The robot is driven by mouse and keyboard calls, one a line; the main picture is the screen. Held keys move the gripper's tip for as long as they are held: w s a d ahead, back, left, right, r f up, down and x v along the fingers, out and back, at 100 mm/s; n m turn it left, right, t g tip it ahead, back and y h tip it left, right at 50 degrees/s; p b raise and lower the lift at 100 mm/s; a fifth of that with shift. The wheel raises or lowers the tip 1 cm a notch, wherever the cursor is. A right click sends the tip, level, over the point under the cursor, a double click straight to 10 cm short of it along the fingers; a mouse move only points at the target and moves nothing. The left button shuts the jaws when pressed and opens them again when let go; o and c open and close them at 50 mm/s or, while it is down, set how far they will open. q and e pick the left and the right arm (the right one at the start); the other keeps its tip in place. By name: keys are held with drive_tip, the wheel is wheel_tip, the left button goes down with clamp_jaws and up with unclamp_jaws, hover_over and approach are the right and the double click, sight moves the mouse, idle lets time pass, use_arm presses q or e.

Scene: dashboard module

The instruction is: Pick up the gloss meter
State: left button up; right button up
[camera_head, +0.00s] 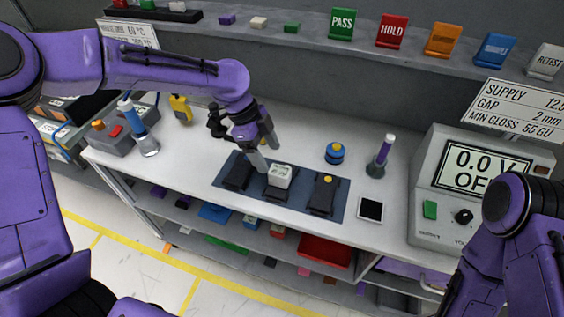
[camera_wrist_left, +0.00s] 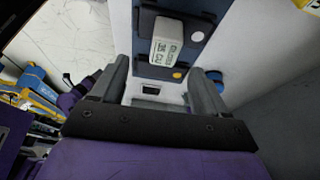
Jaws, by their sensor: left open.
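The gloss meter (camera_head: 279,177) is a small white block with dark lettering on its face. It sits on the middle one of three dark blocks on a blue mat (camera_head: 337,212) on the bench. In the left wrist view the gloss meter (camera_wrist_left: 165,45) appears upper centre, its printed side showing. My left gripper (camera_head: 265,152) is open and empty, just behind and left of the gloss meter in the head view, apart from it as far as I can tell. In the wrist view its two fingers (camera_wrist_left: 164,72) stand wide apart. My right gripper is out of view.
A dark block with a yellow dot (camera_head: 324,193) stands right of the gloss meter. A blue knob (camera_head: 334,152), a purple-handled tool (camera_head: 381,157) and a small black-screened tablet (camera_head: 370,209) are further right. A grey supply unit (camera_head: 470,180) stands at the right end.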

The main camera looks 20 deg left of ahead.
sight(279, 170)
use_arm(q)
drive_tip(key=shift+w+d+f, duration=0.2)
drive_tip(key=shift+d+f, duration=0.1)
drive_tip(key=shift+f, duration=0.15)
drive_tip(key=shift+w+d+f, duration=0.15)
drive_tip(key=shift+d+f, duration=0.15)
drive_tip(key=shift+f, duration=0.15)
drive_tip(key=shift+s+d+f+p, duration=0.2)
drive_tip(key=shift+s+f+p, duration=0.05)
drive_tip(key=shift+f, duration=0.25)
drive_tip(key=shift+s+d+f+p, duration=0.2)
drive_tip(key=shift+s+f, duration=0.05)
drive_tip(key=shift+f, duration=0.25)
drive_tip(key=shift+d+f, duration=0.1)
drive_tip(key=shift+f, duration=0.25)
drive_tip(key=f, duration=0.1)
drive_tip(key=d+f+p, duration=0.1)
drive_tip(key=w+f+p, duration=0.1)
drive_tip(key=f, duration=0.1)
drive_tip(key=shift+d+f, duration=0.1)
drive_tip(key=shift+d, duration=0.05)
drive_tip(key=shift+d+f, duration=0.25)
drive_tip(key=shift+f, duration=0.05)
drive_tip(key=shift+s, duration=0.1)
drive_tip(key=c, duration=1.2)
